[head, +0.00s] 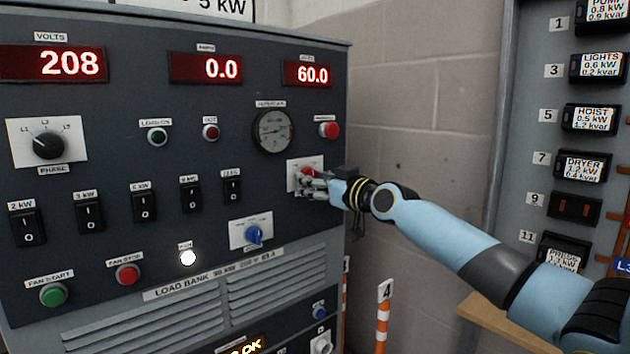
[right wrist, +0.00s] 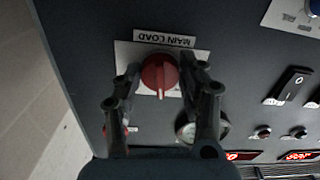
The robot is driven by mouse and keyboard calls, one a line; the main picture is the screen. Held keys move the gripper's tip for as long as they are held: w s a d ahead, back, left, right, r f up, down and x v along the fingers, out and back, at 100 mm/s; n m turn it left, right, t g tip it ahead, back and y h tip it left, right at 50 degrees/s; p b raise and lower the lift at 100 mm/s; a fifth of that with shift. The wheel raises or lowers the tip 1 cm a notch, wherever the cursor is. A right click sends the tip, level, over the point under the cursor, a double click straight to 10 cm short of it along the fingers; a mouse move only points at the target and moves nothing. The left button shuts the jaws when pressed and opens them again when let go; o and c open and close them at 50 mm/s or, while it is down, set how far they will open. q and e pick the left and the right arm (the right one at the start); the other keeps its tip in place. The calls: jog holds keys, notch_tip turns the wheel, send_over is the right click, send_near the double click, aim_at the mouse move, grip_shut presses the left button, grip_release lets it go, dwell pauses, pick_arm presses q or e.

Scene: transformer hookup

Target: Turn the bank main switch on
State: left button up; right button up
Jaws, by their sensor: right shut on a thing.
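The main switch is a red rotary knob (head: 309,171) on a white plate (head: 293,177), at the right side of the load bank panel. My right gripper (head: 312,183) is at the knob and hides part of it in the head view. In the right wrist view, the red knob (right wrist: 159,72) sits between my two fingers (right wrist: 160,82), which are shut on it. The picture is upside down there, and the label MAIN LOAD (right wrist: 164,39) reads inverted. The knob's ridge points down in that view, towards the gauge side. My left gripper is not in view.
A round gauge (head: 273,131) and a red button (head: 328,130) sit above the switch. A blue selector (head: 253,234) sits below left, and black rocker switches (head: 190,196) run to the left. The displays read 208, 0.0 and 60.0. A white lamp (head: 188,257) is lit.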

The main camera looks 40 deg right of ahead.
jog(key=m+p, duration=0.1)
jog(key=m, duration=0.4)
jog(key=m+p, duration=0.1)
jog(key=m, duration=0.4)
jog(key=shift+a+m, duration=0.2)
jog(key=shift+m, duration=0.1)
jog(key=shift+f, duration=0.1)
dwell(0.3)
jog(key=o, duration=1.2)
jog(key=shift+c, duration=0.2)
jog(key=shift+s, duration=0.1)
jog(key=s, duration=0.7)
jog(key=shift+s+d, duration=0.2)
jog(key=shift+d, duration=0.1)
